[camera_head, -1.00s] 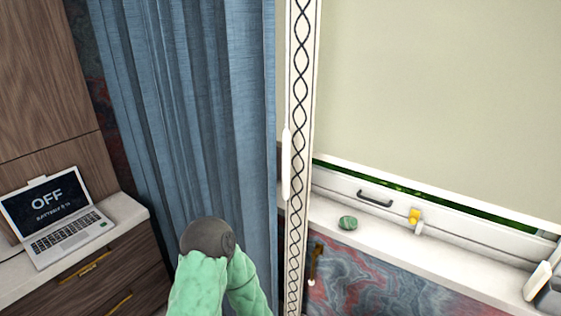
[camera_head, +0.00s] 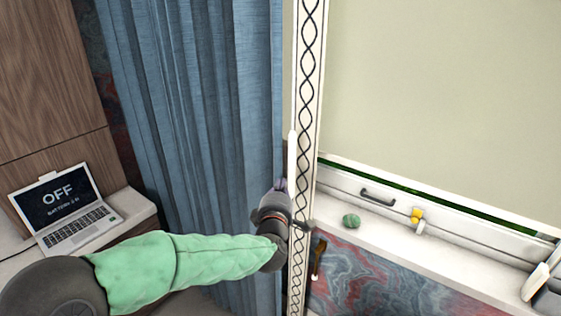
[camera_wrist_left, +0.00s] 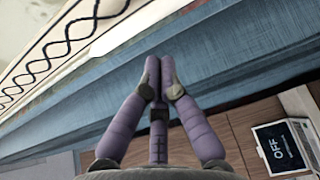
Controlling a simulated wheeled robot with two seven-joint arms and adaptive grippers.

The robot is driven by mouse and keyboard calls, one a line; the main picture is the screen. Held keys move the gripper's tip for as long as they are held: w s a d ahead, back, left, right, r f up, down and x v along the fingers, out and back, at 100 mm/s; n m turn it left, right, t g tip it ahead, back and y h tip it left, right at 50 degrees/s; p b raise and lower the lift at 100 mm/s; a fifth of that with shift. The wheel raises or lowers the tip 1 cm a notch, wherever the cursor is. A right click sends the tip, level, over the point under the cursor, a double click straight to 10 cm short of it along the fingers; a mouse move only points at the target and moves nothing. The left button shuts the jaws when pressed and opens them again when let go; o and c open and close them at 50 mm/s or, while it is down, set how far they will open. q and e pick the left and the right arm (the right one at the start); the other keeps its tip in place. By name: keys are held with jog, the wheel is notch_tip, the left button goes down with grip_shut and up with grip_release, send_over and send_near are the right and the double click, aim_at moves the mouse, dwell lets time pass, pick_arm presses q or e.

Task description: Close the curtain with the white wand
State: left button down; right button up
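The blue curtain (camera_head: 190,110) hangs in folds at the left of the window. The white wand (camera_head: 292,165) is a slim upright bar at the curtain's right edge, beside a white strip with a black wavy pattern (camera_head: 306,60). My left gripper (camera_head: 281,186) is at the wand's lower end; the head view does not show clearly whether it touches. In the left wrist view its purple fingertips (camera_wrist_left: 159,72) are together with nothing visible between them. A white bar, seemingly the wand (camera_wrist_left: 125,35), lies beyond the tips there. My right gripper is not in view.
The window sill (camera_head: 385,222) at the right holds a green stone (camera_head: 351,221). A beige blind (camera_head: 440,90) covers most of the window.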

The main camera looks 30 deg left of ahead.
pick_arm(q)
jog(key=a+r+b+x, duration=0.1)
jog(key=x, duration=0.8)
jog(key=shift+w+a+r+n, duration=0.15)
jog(key=shift+r+n, duration=0.15)
jog(key=shift+r, duration=0.1)
